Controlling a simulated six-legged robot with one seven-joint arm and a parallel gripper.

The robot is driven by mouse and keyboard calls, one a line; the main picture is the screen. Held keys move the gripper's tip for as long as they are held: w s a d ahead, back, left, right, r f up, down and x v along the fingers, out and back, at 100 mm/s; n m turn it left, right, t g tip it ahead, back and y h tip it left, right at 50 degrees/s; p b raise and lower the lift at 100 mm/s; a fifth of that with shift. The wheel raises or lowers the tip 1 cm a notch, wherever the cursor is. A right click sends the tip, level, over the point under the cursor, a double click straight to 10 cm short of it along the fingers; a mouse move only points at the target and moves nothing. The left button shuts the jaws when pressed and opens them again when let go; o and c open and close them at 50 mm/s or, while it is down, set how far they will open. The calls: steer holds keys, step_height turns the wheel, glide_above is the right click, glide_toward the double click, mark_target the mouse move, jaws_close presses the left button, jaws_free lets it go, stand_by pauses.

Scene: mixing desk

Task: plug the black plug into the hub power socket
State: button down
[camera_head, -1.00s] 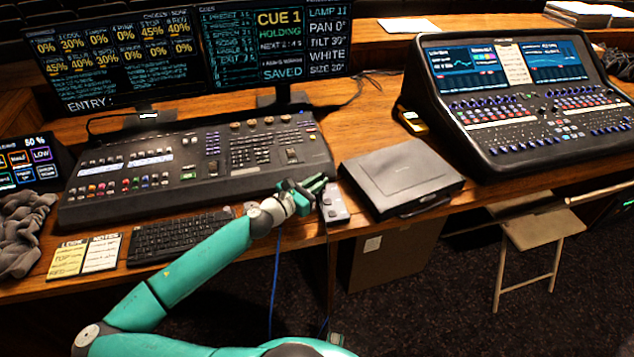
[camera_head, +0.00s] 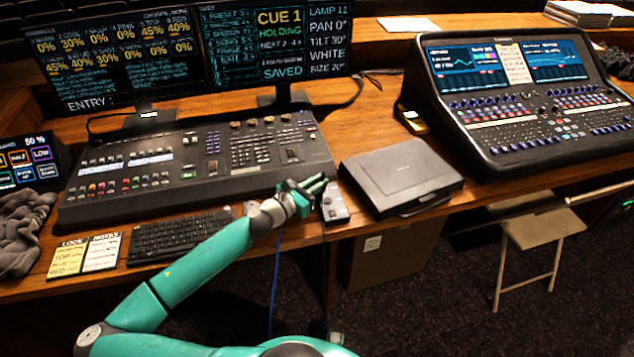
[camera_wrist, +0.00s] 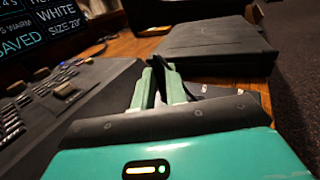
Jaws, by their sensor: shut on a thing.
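My gripper (camera_head: 308,187) is over the desk's front edge, between the large lighting console and the closed black case. In the wrist view its green fingers (camera_wrist: 161,88) are shut on the black plug (camera_wrist: 158,71), which shows as a narrow dark shape between them. The small grey hub (camera_head: 335,206) lies at the desk edge, just right of and below the fingertips in the head view. In the wrist view the hub is mostly hidden behind the gripper. I cannot make out its power socket, or whether the plug touches it.
The lighting console (camera_head: 200,158) is close on the left and the black case (camera_head: 402,176) close on the right. A keyboard (camera_head: 180,236) lies at the front. A blue cable (camera_head: 275,285) hangs below the edge. A folding chair (camera_head: 537,230) stands at the right.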

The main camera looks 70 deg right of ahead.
steer(key=c, duration=1.3)
jaws_free()
steer(key=shift+f, duration=0.1)
steer(key=shift+c, duration=0.2)
steer(key=v, duration=1.3)
steer(key=shift+w+a, duration=0.25)
steer(key=shift+a, duration=0.05)
